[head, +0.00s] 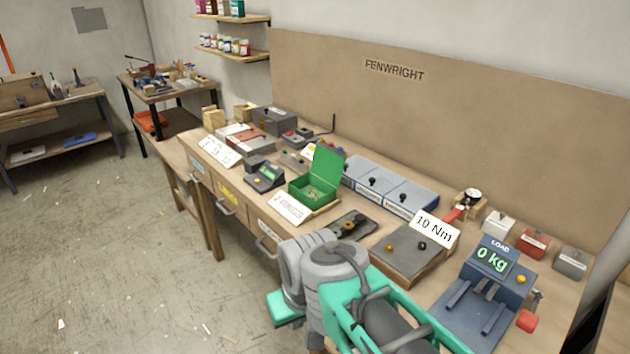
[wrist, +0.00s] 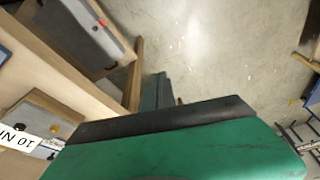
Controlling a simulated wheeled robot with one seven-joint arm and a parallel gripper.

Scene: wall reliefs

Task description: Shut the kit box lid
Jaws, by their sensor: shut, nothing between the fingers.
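The kit box (head: 312,194) is a small green box on the workbench in the head view. Its green lid (head: 328,164) stands up, open, at the back of the box. Small items seem to lie inside, too small to make out. My gripper shows in the wrist view as two dark fingers (wrist: 156,91) close together, shut and empty, beyond the green hand. It is over the floor beside the bench's front edge, apart from the kit box. In the head view my arm hides the fingers. The kit box is not recognisable in the wrist view.
A 10 Nm block (head: 405,252) and load scale (head: 484,290) are nearer me.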

